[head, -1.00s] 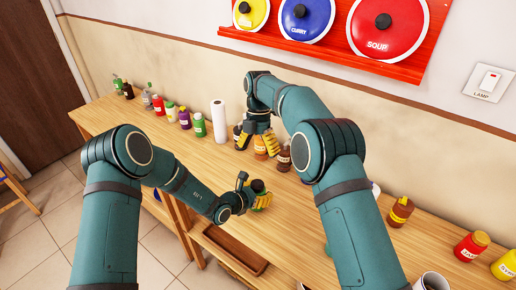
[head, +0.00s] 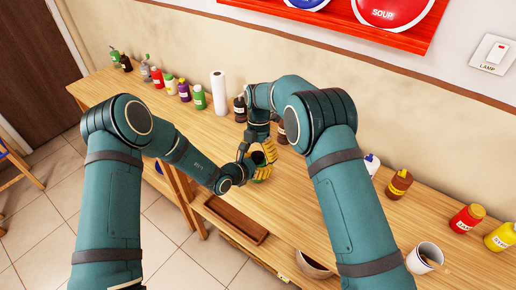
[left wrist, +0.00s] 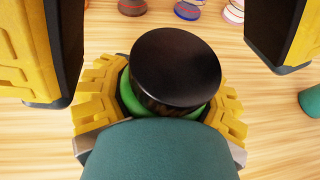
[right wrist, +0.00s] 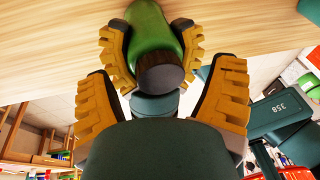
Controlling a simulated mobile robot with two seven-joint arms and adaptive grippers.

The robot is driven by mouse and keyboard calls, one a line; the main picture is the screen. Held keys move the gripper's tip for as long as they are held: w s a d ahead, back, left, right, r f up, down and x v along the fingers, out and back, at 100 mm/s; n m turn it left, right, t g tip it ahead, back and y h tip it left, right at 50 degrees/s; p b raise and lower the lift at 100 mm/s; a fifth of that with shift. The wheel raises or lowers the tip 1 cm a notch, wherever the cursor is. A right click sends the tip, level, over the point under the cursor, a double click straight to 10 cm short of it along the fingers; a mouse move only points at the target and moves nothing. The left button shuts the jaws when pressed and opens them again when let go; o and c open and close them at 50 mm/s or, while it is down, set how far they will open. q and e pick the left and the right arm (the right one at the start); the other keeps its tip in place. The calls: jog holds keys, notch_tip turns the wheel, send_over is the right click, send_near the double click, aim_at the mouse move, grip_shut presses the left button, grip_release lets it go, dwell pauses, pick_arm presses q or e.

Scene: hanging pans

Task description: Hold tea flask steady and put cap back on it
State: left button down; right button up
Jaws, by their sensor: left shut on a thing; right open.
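The green tea flask (right wrist: 153,28) is held between the yellow-padded fingers of my left gripper (head: 261,172). The black cap (left wrist: 175,68) sits on the flask's top, with a green rim showing below it in the left wrist view. I cannot tell whether it is fully seated. The cap also shows in the right wrist view (right wrist: 161,74). My right gripper (head: 267,152) is open, its fingers spread on both sides of the cap and apart from it. Much of the flask is hidden by the grippers in the head view.
Several bottles and a white paper roll (head: 219,92) stand along the wooden table's back. A brown bottle (head: 399,184), red jar (head: 467,219) and white mug (head: 425,257) are at the right. A brown tray (head: 236,219) lies near the front edge.

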grip_shut()
dwell(0.3)
jog(key=m+y, duration=0.1)
jog(key=m, duration=0.3)
jog(key=shift+d, duration=0.15)
jog(key=shift+m+y, duration=0.4)
jog(key=shift+m, duration=0.9)
jog(key=shift+c, duration=1.5)
grip_release()
jog(key=shift+r, duration=0.1)
